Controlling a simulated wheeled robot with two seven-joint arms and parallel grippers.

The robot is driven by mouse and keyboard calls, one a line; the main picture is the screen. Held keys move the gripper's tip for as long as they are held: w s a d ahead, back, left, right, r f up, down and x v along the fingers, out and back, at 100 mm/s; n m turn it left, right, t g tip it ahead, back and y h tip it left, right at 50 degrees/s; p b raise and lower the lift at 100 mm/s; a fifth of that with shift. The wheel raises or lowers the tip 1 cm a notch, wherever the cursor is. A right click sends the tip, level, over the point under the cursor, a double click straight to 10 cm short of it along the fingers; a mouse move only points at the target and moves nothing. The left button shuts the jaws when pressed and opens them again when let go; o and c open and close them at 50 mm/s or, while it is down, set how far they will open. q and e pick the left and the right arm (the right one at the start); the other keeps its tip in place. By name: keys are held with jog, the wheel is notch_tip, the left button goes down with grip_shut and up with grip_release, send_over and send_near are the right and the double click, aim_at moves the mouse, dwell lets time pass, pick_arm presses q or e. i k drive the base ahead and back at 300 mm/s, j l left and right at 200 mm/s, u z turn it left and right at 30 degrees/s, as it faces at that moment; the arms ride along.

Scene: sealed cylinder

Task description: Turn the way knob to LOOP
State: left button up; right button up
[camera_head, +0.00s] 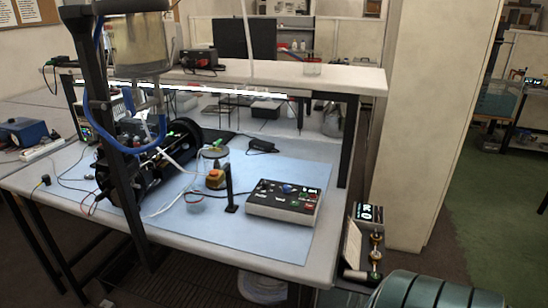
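A control box (284,202) with a dark sloped panel sits on the blue mat near the table's front right. Its panel carries a blue knob-like part (287,188), red and green parts and small lit displays. The labels are too small to read, so I cannot tell which part is the way knob or where it points. Neither of my grippers is in view.
A black post (118,150) with a tank (139,45) and blue hose rises at left. A device with brass fittings (376,255) and a ribbed green object (438,291) are at lower right.

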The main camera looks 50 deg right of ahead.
aim_at(287, 190)
jog(key=z, duration=1.7)
